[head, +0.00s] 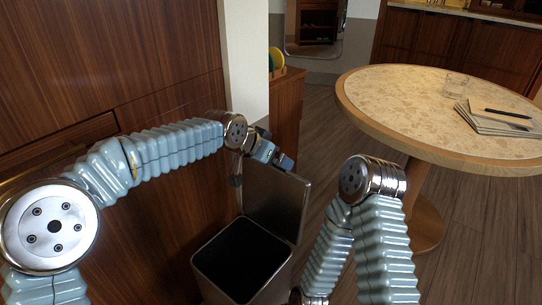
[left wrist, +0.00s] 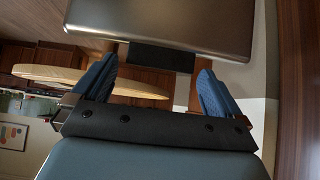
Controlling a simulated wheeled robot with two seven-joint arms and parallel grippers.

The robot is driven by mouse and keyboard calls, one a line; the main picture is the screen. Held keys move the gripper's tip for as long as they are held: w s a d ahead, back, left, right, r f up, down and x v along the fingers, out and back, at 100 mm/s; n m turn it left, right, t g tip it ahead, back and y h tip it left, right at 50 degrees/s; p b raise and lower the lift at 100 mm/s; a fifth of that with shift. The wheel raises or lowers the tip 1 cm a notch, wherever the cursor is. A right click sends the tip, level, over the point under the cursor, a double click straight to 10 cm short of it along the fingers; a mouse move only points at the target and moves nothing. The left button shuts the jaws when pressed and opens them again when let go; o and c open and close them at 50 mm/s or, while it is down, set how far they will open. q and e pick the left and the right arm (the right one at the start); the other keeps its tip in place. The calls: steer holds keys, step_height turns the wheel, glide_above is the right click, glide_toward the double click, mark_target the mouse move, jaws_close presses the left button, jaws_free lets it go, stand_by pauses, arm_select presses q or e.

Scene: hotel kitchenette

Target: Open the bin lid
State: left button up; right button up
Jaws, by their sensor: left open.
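The bin (head: 197,262) stands on the floor in front of me, and its dark inside shows from above. Its metal lid (head: 277,203) is raised and stands up roughly upright at the back of the opening. My left gripper (head: 284,161) is at the lid's top edge. In the left wrist view the lid (left wrist: 165,18) fills the top, with a dark tab (left wrist: 160,57) at its edge. The blue fingers of the left gripper (left wrist: 155,82) are apart, with the tab between them and beyond their tips. I cannot tell whether they touch it. My right gripper is out of sight.
A round table (head: 390,95) stands at the right with a glass (head: 456,84), notebooks (head: 490,120) and a pen. Wooden panelling (head: 110,50) is close on the left, and a white pillar (head: 244,70) stands behind the bin. Floor (head: 480,230) is clear at the right.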

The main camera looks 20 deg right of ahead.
arm_select(q)
steer(key=b+v, duration=0.1)
steer(key=v, duration=1.2)
steer(key=shift+r, duration=0.2)
steer(key=shift+s, duration=0.1)
